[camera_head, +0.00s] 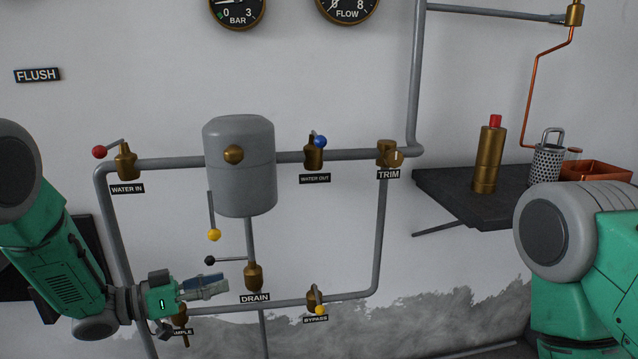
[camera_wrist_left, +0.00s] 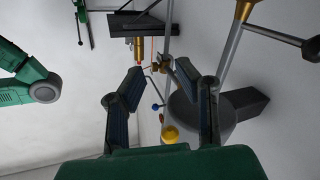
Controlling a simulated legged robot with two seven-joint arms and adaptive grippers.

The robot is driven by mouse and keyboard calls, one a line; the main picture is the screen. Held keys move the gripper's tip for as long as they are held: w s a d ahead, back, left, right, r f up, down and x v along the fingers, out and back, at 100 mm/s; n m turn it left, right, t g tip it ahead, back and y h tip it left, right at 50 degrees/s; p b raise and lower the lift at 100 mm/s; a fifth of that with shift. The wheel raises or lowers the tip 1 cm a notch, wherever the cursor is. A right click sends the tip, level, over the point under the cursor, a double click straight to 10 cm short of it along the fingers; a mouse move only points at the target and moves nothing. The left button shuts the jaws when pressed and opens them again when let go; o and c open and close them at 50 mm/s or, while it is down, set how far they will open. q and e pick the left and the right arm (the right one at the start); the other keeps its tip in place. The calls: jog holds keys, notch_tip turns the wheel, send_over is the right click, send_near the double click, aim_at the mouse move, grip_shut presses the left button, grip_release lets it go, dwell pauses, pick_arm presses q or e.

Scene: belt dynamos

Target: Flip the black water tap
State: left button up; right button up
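The black tap is a black ball knob (camera_head: 210,260) on a thin grey lever. The lever runs level to the brass DRAIN valve (camera_head: 253,277) below the tank. My left gripper (camera_head: 218,284) is just below the lever and knob, its fingers pointing right toward the DRAIN valve. It appears apart from the tap. In the left wrist view its two fingers (camera_wrist_left: 164,90) are spread wide, with nothing held between them.
A grey tank (camera_head: 240,190) and a yellow knob (camera_head: 214,235) hang above the black knob. The red WATER IN knob (camera_head: 99,152), blue WATER OUT knob (camera_head: 320,141) and BYPASS valve (camera_head: 314,299) are around it. A dark shelf (camera_head: 440,190) stands right.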

pick_arm(q)
jog(key=s+a+f+n+y+p, duration=0.3)
jog(key=s+f+n+y+p, duration=0.3)
jog(key=s+f+y, duration=0.65)
jog(key=s+a+f+g+y, duration=0.1)
jog(key=s+g, duration=0.1)
jog(key=s, duration=0.7)
jog(key=s+a+f+n+g+p, duration=0.1)
jog(key=s+a+g, duration=0.1)
jog(key=s, duration=0.7)
jog(key=s+a+f+n+g+y+p, duration=0.1)
jog(key=s+a+g, duration=0.1)
jog(key=s, duration=0.7)
jog(key=shift+f+g+y, duration=0.35)
jog(key=shift+f+g, duration=0.05)
jog(key=shift+g, duration=0.5)
jog(key=shift+w, duration=0.2)
